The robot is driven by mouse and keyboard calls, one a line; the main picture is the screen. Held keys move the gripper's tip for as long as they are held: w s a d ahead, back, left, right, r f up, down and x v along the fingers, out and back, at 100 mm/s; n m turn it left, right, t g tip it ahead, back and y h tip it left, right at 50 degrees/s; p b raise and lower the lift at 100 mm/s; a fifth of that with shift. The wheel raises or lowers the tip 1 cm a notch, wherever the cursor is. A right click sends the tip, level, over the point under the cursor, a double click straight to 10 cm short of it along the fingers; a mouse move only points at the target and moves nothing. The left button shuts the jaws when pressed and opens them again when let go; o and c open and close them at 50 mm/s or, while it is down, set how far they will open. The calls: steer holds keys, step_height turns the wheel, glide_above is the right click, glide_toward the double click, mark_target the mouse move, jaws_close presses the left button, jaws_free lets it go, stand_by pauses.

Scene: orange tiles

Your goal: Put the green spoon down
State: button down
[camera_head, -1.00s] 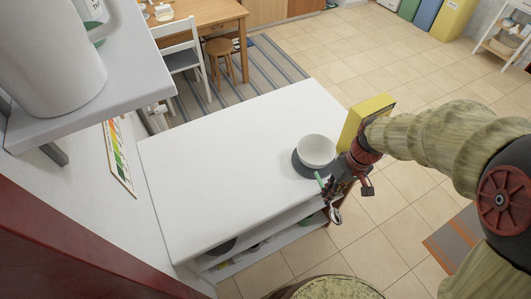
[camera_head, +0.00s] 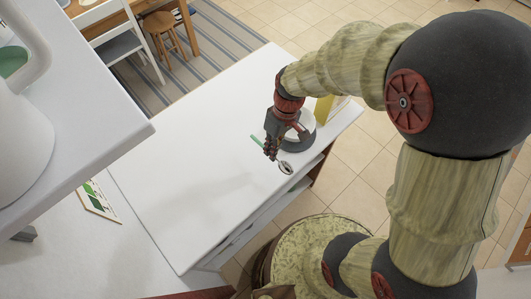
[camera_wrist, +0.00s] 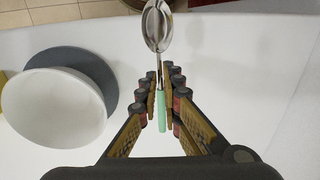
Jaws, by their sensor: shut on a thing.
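The green spoon has a green handle (camera_wrist: 161,112) and a shiny metal bowl (camera_wrist: 157,27) that points away from my wrist. In the wrist view my gripper (camera_wrist: 160,100) is shut on it, with the fingers on both sides of the handle and neck. In the head view my gripper (camera_head: 272,150) is over the white counter (camera_head: 190,150), near its right edge. The green handle end (camera_head: 256,140) sticks out to the left and the spoon's bowl (camera_head: 285,167) to the lower right. The exact gap between spoon and counter is hard to tell.
A white bowl (camera_wrist: 52,108) on a dark grey round plate (camera_wrist: 85,62) stands just left of my gripper in the wrist view. A yellow box (camera_head: 325,107) is behind it. The counter's left and middle are clear. A white pitcher (camera_head: 18,140) stands on a nearer raised surface.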

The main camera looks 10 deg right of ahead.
mark_target(264, 159)
steer(key=w+f, duration=0.1)
steer(key=a+f, duration=0.1)
steer(key=w+f, duration=0.1)
steer(key=f, duration=0.1)
steer(key=shift+w+a+b, duration=0.3)
steer(key=shift+w+a, duration=0.05)
steer(key=shift+w+f+b, duration=0.1)
steer(key=shift+f+b, duration=0.25)
steer(key=shift+f, duration=1.25)
steer(key=shift+f, duration=0.1)
steer(key=c, duration=2.5)
jaws_free()
steer(key=shift+f, duration=0.1)
steer(key=o, duration=0.5)
steer(key=shift+r, duration=0.2)
